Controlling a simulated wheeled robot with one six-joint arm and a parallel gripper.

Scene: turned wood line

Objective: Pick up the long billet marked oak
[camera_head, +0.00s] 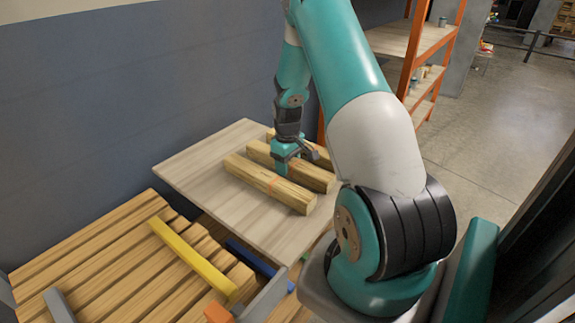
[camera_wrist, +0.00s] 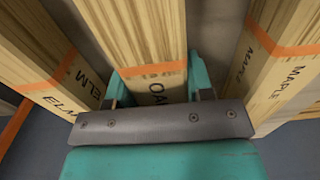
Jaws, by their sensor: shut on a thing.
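The oak billet (camera_wrist: 140,30) is a long pale wood bar with an orange band and black lettering, "OA" visible and the rest hidden by my gripper. It lies between two other billets and is the middle one (camera_head: 315,177) in the head view. My gripper (camera_wrist: 160,88) has a teal finger on each side of it, shut on it. In the head view my gripper (camera_head: 285,157) comes down from above onto the middle billet. I cannot tell whether the billet is clear of the table.
The elm billet (camera_wrist: 45,50) lies left and the maple billet (camera_wrist: 283,50) right in the wrist view, both close beside. The pale table (camera_head: 195,165) has bare room at its left. A slatted wood stack with a yellow bar (camera_head: 190,257) stands in front; an orange-framed shelf (camera_head: 411,50) stands behind.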

